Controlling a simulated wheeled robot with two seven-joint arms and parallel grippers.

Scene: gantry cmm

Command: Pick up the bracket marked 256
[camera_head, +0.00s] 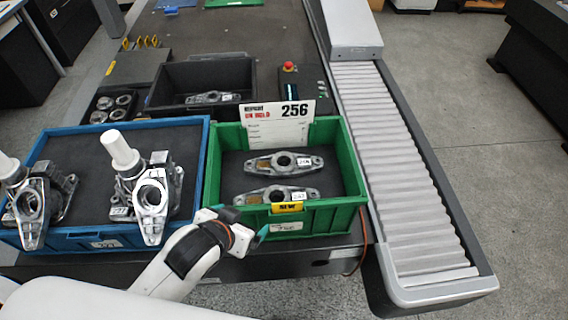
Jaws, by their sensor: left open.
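A green bin (361,190) holds two grey metal brackets on a dark liner. The rear bracket (262,167) and the front bracket (270,194) each carry a small white number tag, too small to read surely. A white sign marked 256 (279,124) stands at the bin's back edge. My left gripper (243,222) is open and empty at the bin's front left corner, near the front bracket's left end. Whether it touches the bin wall I cannot tell. My right gripper is not in view.
A blue bin (101,236) at the left holds several metal parts, with white cylinders among them. A black tray (160,94) behind holds another metal part. A roller conveyor (395,160) runs along the right. A red button (289,66) stands behind the sign.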

